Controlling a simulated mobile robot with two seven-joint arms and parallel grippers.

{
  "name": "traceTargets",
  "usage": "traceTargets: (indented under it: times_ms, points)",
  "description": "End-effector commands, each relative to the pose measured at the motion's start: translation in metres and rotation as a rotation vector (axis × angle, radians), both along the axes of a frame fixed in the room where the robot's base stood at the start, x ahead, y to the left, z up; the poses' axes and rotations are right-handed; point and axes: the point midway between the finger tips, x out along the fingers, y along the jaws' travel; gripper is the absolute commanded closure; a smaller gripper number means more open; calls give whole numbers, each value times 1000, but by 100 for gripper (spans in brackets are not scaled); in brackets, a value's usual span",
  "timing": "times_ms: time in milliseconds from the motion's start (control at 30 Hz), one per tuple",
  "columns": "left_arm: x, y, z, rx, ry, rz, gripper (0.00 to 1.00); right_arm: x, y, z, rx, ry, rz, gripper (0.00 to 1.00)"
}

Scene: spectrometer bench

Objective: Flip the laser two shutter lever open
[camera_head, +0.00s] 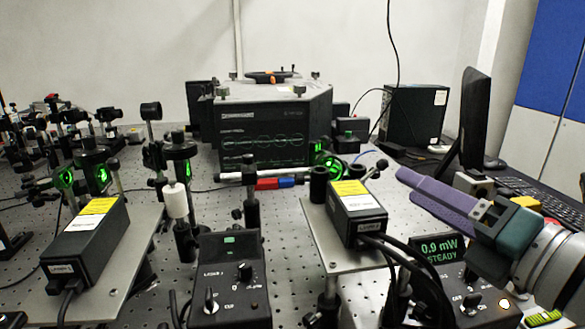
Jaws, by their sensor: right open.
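The right-hand black laser box (357,212) has a yellow and white label on top and sits on a raised metal plate. I take it to be laser two; its front lettering is too small to read surely. A short lever with a dark ball knob (382,165) rises at its far end and leans to the right. My right gripper (402,186) comes in from the right with purple fingers pointing left. It is open and empty, right of the laser box and close to the lever in the picture, with no clear contact. My left gripper is not in view.
Another laser box (86,243) stands at left with a more upright lever (114,166). A black controller (229,280) stands front centre. A display (437,250) reads 0.9 mW STEADY beneath my right arm. A spectrometer housing (265,125) stands behind; a monitor (475,120) stands at right.

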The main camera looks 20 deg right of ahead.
Motion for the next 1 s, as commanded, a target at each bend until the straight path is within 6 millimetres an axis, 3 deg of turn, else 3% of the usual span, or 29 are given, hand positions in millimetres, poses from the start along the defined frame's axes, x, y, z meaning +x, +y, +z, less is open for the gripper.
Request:
traceTargets:
  times_ms: [100, 300, 700, 1000]
  points:
    - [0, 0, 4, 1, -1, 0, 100, 23, 1, 2, 0, -3, 0, 51]
    - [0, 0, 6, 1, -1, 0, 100, 48, 3, 1, 1, -1, -1, 51]
    - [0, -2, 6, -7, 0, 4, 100, 58, 4, 0, 1, 1, -1, 51]
    - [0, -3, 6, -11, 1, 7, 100, 57, 4, 0, 2, 1, -1, 83]
